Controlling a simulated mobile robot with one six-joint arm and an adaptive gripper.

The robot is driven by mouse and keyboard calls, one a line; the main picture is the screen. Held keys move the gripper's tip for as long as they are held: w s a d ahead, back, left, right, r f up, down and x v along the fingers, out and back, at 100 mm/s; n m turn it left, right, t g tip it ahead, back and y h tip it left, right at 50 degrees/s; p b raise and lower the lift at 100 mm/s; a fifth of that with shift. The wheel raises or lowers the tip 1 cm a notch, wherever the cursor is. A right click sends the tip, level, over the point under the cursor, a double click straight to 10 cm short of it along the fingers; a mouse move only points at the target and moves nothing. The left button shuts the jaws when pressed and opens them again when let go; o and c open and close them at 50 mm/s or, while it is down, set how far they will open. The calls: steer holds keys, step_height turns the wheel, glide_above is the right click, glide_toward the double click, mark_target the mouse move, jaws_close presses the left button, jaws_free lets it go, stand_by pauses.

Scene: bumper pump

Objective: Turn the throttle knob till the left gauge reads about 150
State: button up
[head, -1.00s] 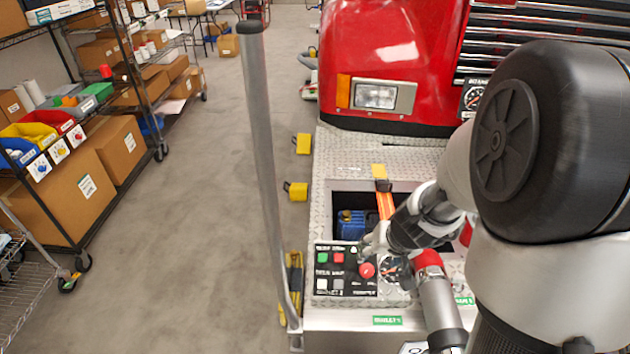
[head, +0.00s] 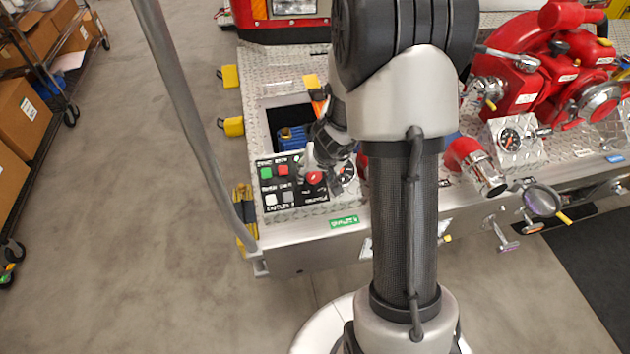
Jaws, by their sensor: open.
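The black control panel (head: 283,202) lies on the metal bumper, with green, red, white and grey buttons on it. A round red knob (head: 315,178) sits at its right part; its label is too small to read. My gripper (head: 308,168) is open, pointing down at the panel just above and behind the red knob. Whether a finger touches the knob cannot be told. My arm hides the area right of the gauge.
A recess with a blue object (head: 291,138) lies behind the panel. A grey pole (head: 190,110) rises at the left. The floor (head: 120,220) to the left is clear.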

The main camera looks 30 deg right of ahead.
steer(key=shift+x, duration=0.9)
steer(key=c, duration=1.1)
